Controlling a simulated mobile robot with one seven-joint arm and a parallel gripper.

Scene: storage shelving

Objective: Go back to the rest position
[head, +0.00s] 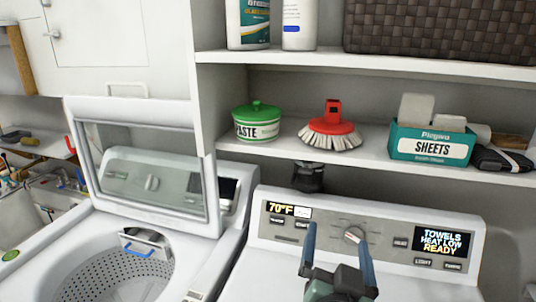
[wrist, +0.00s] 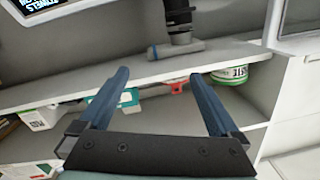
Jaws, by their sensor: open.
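My gripper (head: 333,228) is at the bottom centre of the head view, in front of the dryer's control panel (head: 385,240). Its two blue fingers are spread apart with nothing between them. In the wrist view my gripper (wrist: 157,73) also shows open and empty, its fingers pointing toward the shelf. No held object is visible in either view.
A shelf (head: 290,152) above the machines holds a green-lidded paste tub (head: 256,122), a red brush (head: 331,128) and a teal sheets box (head: 432,145). The washer (head: 212,248) stands left with its lid (head: 148,170) raised. A dark object (head: 308,177) sits below the shelf.

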